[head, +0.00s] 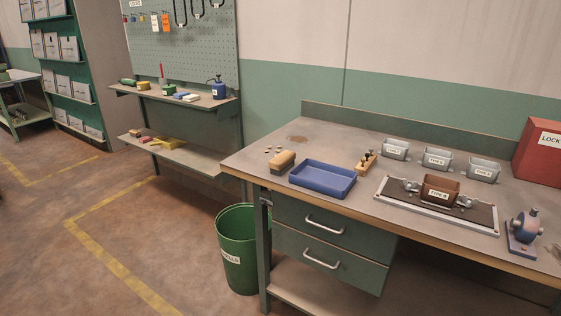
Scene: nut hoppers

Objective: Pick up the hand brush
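A tan, wooden-looking block with a rounded top (282,160), which looks like the hand brush, lies on the workbench (330,137) near its left end. It sits just left of a blue tray (322,179), with a small gap that I cannot judge exactly. Neither of my grippers is in view.
A wooden block with dark pegs (366,162) stands right of the tray. Grey bins (436,157) line the back. A brown bin (439,190) sits on a framed plate. A vise (524,233) is at right. A green waste bin (238,250) stands on the floor.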

